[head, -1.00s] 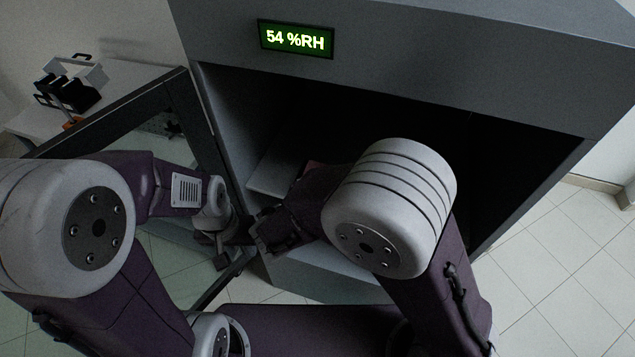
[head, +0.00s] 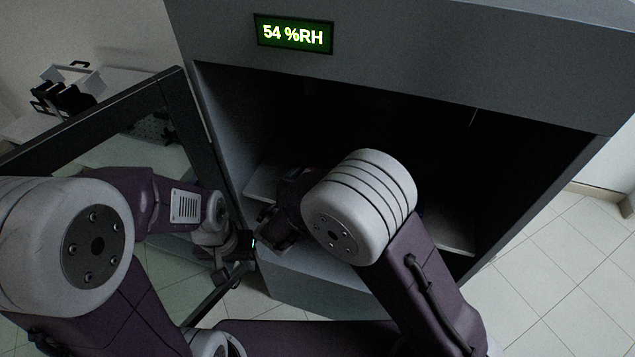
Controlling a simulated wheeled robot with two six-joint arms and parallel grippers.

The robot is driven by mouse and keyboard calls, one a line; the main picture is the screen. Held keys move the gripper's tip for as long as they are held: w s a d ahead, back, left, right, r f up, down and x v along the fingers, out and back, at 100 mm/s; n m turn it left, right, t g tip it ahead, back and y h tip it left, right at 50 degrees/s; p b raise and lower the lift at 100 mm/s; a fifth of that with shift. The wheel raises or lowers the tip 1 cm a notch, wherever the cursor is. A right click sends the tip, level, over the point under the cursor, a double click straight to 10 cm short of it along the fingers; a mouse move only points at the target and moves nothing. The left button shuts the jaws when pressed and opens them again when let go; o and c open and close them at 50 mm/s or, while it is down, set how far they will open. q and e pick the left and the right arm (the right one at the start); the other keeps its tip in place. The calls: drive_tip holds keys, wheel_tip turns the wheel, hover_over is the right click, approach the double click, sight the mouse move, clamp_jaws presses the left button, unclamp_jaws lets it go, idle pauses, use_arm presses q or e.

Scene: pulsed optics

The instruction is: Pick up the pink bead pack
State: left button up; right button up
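I cannot make out the pink bead pack in the head view. The grey cabinet (head: 410,50) stands open, and its inside is very dark. A pale shelf (head: 262,183) shows in part at the left inside, largely behind my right arm. My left gripper (head: 238,246) is at the inner edge of the open door, just left of the cabinet's front. My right gripper (head: 270,232) is small and dark, at the left part of the cabinet opening. Neither gripper's fingers show clearly.
The glass-windowed cabinet door (head: 185,110) is swung open to the left. A display (head: 294,34) reads 54 %RH. A white table (head: 120,82) with a black and white holder (head: 68,90) stands behind the door. Tiled floor (head: 550,275) is clear at the right.

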drive_tip(key=shift+w, duration=0.15)
drive_tip(key=shift+c, duration=0.9)
drive_tip(key=c, duration=1.4)
drive_tip(key=shift+o, duration=0.2)
drive_tip(key=shift+r, duration=0.5)
wheel_tip(320, 180, up, 3)
drive_tip(key=shift+p, duration=0.7)
drive_tip(key=s+r+p, duration=0.2)
drive_tip(key=s+r, duration=0.5)
drive_tip(key=s, duration=0.5)
drive_tip(key=shift+a, duration=0.35)
